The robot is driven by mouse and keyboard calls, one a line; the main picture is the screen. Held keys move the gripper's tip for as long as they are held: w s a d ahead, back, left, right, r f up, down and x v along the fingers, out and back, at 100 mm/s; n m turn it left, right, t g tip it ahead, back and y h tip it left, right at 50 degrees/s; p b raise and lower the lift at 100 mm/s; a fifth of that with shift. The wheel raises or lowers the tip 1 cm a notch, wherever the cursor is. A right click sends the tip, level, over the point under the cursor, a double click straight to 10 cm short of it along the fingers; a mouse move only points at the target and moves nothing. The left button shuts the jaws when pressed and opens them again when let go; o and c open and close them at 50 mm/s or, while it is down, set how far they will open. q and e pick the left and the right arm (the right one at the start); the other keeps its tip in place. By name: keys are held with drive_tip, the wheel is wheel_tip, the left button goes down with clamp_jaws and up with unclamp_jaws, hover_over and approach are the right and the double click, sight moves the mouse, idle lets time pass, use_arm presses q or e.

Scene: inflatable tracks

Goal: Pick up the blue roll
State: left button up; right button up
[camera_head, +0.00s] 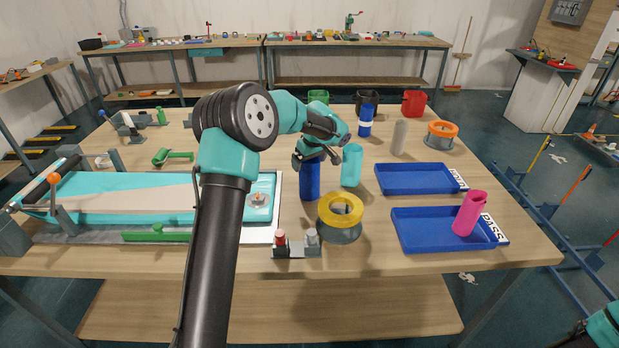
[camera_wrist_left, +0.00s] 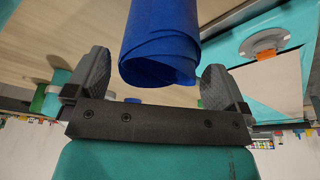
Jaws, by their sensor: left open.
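The dark blue roll (camera_head: 309,182) stands upright on the wooden table, left of a cyan roll (camera_head: 351,166). My left gripper (camera_head: 318,158) is at its upper end and partly covers its top in the head view. In the left wrist view, the blue roll (camera_wrist_left: 160,42) shows its spiral end between the two spread fingers of the left gripper (camera_wrist_left: 154,80), with a gap visible on each side. The left gripper is open and holds nothing. Only a teal and dark piece of my right arm shows at the bottom right corner; its fingers do not show.
A yellow tape ring on a grey base (camera_head: 340,214) stands close in front of the roll. Blue trays (camera_head: 415,179) lie to the right, the nearer one holding a pink roll (camera_head: 469,213). A blue roll with a white band (camera_head: 366,122) stands behind.

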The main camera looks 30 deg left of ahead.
use_arm(q)
drive_tip(key=shift+a+f, duration=0.15)
drive_tip(key=shift+f, duration=0.25)
drive_tip(key=shift+r, duration=0.1)
drive_tip(key=c, duration=1.2)
drive_tip(key=shift+o, duration=0.2)
drive_tip(key=shift+w, duration=0.1)
wheel_tip(320, 180, up, 10)
idle(0.4)
